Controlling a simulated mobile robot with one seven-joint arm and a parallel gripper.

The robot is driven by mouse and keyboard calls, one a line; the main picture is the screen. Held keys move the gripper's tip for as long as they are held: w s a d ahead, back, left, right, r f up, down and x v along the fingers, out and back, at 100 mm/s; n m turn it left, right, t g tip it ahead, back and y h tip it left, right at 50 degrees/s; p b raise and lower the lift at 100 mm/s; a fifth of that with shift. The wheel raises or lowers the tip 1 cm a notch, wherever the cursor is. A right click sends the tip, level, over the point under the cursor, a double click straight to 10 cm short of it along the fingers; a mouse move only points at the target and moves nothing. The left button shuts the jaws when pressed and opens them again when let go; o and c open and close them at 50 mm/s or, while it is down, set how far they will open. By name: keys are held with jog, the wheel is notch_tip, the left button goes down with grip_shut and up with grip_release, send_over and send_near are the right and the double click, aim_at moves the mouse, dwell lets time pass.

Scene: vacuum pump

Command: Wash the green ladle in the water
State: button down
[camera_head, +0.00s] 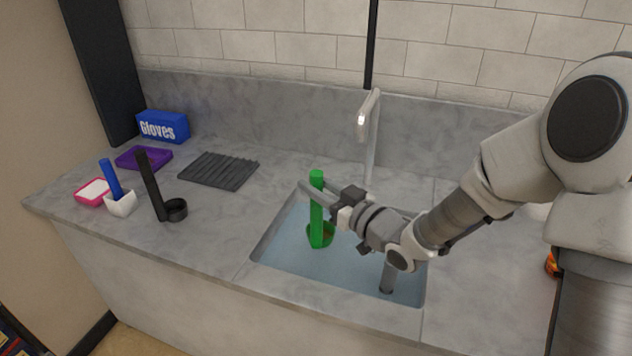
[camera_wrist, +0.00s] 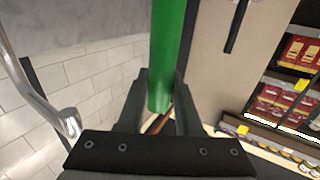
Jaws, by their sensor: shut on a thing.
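The green ladle (camera_head: 317,208) is upright over the sink, with its handle up and its cup at the bottom. My gripper (camera_head: 318,190) is shut on its handle near the upper end. The handle also shows between the jaws in the wrist view (camera_wrist: 168,60). The water (camera_head: 290,250) fills the sink, pale blue. The ladle's cup appears at the water, but I cannot tell how deep it sits. Something orange-brown shows inside the cup.
A metal faucet (camera_head: 369,130) stands behind the sink. To the left are a black ladle (camera_head: 152,185), a blue-handled item (camera_head: 111,180) in a white cup, a pink tray (camera_head: 90,195), a purple tray (camera_head: 144,158), a grey ridged mat (camera_head: 218,171) and a blue gloves box (camera_head: 162,127).

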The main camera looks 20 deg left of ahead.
aim_at(321, 229)
jog(key=shift+f+b, duration=5)
jog(key=shift+f, duration=0.75)
jog(key=shift+r, duration=0.1)
